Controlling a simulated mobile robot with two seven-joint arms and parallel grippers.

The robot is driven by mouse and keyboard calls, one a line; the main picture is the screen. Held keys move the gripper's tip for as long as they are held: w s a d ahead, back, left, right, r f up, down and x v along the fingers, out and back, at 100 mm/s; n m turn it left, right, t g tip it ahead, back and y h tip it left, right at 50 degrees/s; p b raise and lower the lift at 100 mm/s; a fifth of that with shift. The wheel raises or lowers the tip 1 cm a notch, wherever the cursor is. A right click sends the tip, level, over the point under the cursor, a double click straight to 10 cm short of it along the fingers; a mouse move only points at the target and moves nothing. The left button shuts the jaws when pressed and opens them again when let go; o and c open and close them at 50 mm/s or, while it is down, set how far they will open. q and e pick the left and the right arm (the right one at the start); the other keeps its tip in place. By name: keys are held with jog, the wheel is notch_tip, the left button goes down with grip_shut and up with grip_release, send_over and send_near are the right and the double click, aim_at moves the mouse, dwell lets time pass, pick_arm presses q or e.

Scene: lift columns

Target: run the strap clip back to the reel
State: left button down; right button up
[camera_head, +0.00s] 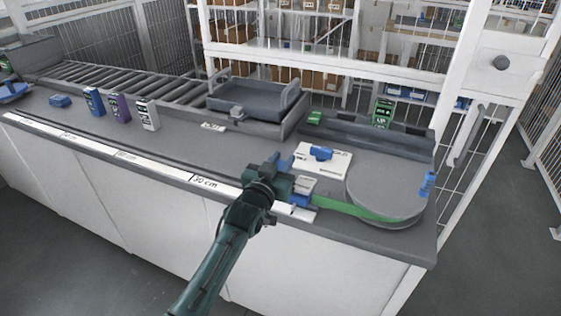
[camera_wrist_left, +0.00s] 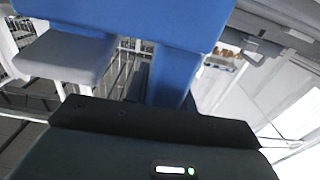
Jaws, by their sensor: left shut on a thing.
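My left gripper (camera_head: 284,179) is at the front edge of the counter, shut on the strap clip (camera_head: 303,186), a small grey and blue piece partly hidden by the gripper. In the left wrist view, a large blue part (camera_wrist_left: 120,14) and a grey block fill the top, close to the camera; I cannot tell which blue faces belong to the clip. The green strap (camera_head: 360,210) runs from the clip rightward along the counter's front to the round grey reel (camera_head: 385,185) at the right end. My right gripper does not show.
A ruler strip (camera_head: 125,156) lies along the front edge. A white card (camera_head: 312,163) bearing a blue piece (camera_head: 320,153) lies behind the gripper. A grey tray (camera_head: 255,97), roller conveyor (camera_head: 130,80) and several small boxes stand behind and left. A blue piece (camera_head: 427,185) stands at the reel's right.

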pick_arm(q)
jog(key=shift+s+d+f, duration=0.1)
jog(key=shift+d+f, duration=0.05)
jog(key=shift+d, duration=0.15)
jog(key=c, duration=1.3)
grip_release()
jog(key=shift+c, duration=0.2)
jog(key=shift+o, duration=0.9)
jog(key=v, duration=1.3)
jog(key=shift+s, duration=0.1)
jog(key=s+a+f+g+y+p, duration=0.1)
jog(key=s+a+f+g, duration=0.2)
jog(key=s+f, duration=0.5)
jog(key=s+a+f+n+g+y, duration=0.1)
jog(key=s+a+f+g, duration=0.2)
jog(key=s+f, duration=0.5)
jog(key=s+a, duration=0.1)
jog(key=s, duration=0.3)
jog(key=shift+s+a+f+y+p, duration=0.3)
jog(key=shift+s+a+y+p, duration=0.05)
jog(key=shift+s+y+p, duration=0.05)
